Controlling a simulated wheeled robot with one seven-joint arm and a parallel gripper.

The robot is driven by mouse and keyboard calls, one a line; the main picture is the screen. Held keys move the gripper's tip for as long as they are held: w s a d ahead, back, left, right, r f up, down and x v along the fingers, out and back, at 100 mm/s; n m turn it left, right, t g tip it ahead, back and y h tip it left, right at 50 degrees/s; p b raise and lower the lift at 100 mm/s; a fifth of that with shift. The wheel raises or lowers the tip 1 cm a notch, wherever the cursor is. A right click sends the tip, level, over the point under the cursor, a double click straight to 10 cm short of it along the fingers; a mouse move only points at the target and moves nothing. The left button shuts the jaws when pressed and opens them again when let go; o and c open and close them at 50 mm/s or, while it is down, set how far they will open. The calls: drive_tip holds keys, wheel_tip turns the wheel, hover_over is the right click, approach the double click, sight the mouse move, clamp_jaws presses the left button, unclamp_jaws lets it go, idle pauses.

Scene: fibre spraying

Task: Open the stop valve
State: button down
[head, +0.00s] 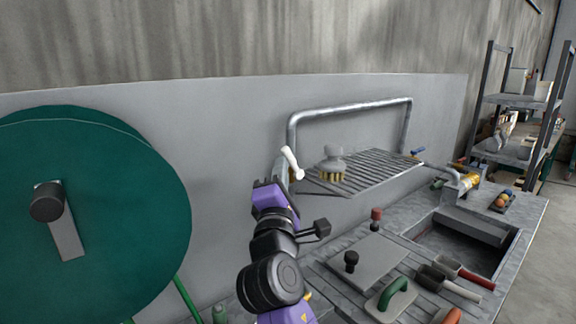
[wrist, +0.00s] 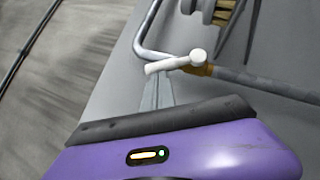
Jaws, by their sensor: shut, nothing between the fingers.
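The stop valve has a white lever handle (head: 293,162) in front of the grey wall panel, left of the wire rack. In the wrist view the white handle (wrist: 178,63) lies roughly across the picture, with a rounded knob at its right end. An orange-brown fitting (wrist: 203,70) joins it to a grey pipe (wrist: 262,86) running right. My gripper (head: 281,178) is shut and empty, its fingertips right at the handle. In the wrist view the fingertips (wrist: 157,90) end just below the handle's left part. I cannot tell whether they touch it.
A bent metal pipe frame (head: 350,108) and a rack (head: 372,170) with a brush (head: 332,168) are right of my gripper. A large green reel (head: 110,200) stands left. Below right is a bench with a sink (head: 465,240) and hand tools (head: 392,298).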

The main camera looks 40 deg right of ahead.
drive_tip(key=r+m+p, duration=0.1)
drive_tip(key=r+g+p, duration=0.1)
drive_tip(key=shift+d+m+p, duration=0.3)
drive_tip(key=shift+m, duration=0.1)
drive_tip(key=shift+d+r+m+g+y+p, duration=0.2)
drive_tip(key=shift+m+g+p, duration=0.15)
drive_tip(key=shift+g+p, duration=0.15)
drive_tip(key=shift+d+r+m+g+y+p, duration=0.1)
drive_tip(key=shift+d+m+g+p, duration=0.1)
drive_tip(key=shift+m+g+p, duration=0.2)
drive_tip(key=shift+d+r+p, duration=0.15)
drive_tip(key=shift+d+p, duration=0.4)
drive_tip(key=shift+p, duration=0.4)
drive_tip(key=shift+d+r, duration=0.1)
drive_tip(key=shift+d, duration=0.2)
